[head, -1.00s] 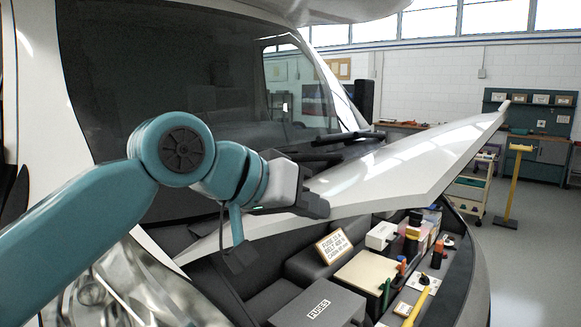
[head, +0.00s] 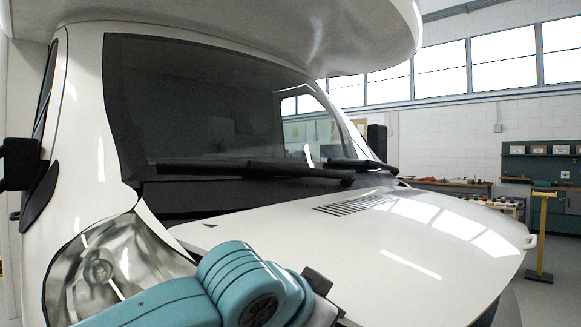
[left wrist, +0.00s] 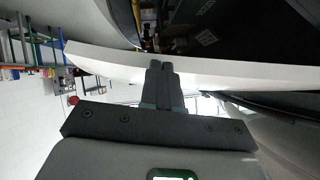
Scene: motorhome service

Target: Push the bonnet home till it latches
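The white bonnet (head: 420,245) shows its upper face in the head view and slopes away from the windscreen. In the left wrist view, which is upside down, the bonnet (left wrist: 105,66) is a thin pale strip. The dark engine bay (left wrist: 245,25) shows past its edge, so a gap is visible there. My left gripper (head: 325,295) is at the bonnet's front edge, low in the head view. Its fingers (left wrist: 163,75) look closed together and overlap the bonnet strip; contact is not clear. My right gripper is not in view.
The windscreen (head: 220,120) with its wipers (head: 250,170) rises behind the bonnet, under the cab overhang (head: 350,25). The headlight (head: 110,265) is at the left. A yellow stand (head: 541,235) is on the floor at the right, near a bench.

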